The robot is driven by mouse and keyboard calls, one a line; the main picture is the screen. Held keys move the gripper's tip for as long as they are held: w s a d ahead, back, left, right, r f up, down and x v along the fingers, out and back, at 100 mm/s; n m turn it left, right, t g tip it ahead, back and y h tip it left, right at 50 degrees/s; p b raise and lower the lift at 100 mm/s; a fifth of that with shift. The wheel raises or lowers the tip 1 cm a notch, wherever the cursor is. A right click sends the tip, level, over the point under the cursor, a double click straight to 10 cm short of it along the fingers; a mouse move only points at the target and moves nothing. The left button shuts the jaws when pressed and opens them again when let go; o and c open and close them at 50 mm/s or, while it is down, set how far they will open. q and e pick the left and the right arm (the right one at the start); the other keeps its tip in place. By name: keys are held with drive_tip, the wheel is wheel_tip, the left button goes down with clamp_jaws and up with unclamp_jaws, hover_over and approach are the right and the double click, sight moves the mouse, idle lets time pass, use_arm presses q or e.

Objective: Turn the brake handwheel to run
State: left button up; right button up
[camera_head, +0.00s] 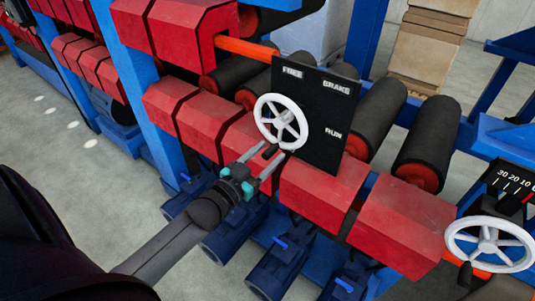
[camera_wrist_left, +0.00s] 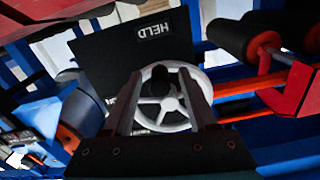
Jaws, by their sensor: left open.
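The white brake handwheel (camera_head: 281,121) has a ring rim and spokes, and stands in front of a black panel (camera_head: 325,105) lettered FREE, BRAKE and RUN. A dark knob (camera_head: 270,151) shows at its lower rim. My left gripper (camera_head: 265,158) is open just below the wheel, its two fingers pointing up at the lower rim, one on each side of the knob. I cannot tell whether they touch it. In the left wrist view the wheel (camera_wrist_left: 163,113) shows between the fingers, and the panel (camera_wrist_left: 112,62) behind it reads HELD. My right gripper is not in view.
Red blocks (camera_head: 318,190) run below the panel, close to my left gripper. Dark rollers (camera_head: 428,135) lie behind. A second white handwheel (camera_head: 491,243) with a number scale (camera_head: 515,180) stands at the right. Blue frame posts (camera_head: 130,75) stand at the left.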

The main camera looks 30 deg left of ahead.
use_arm(q)
drive_tip(key=shift+w, duration=0.2)
clamp_jaws()
idle(0.4)
idle(1.0)
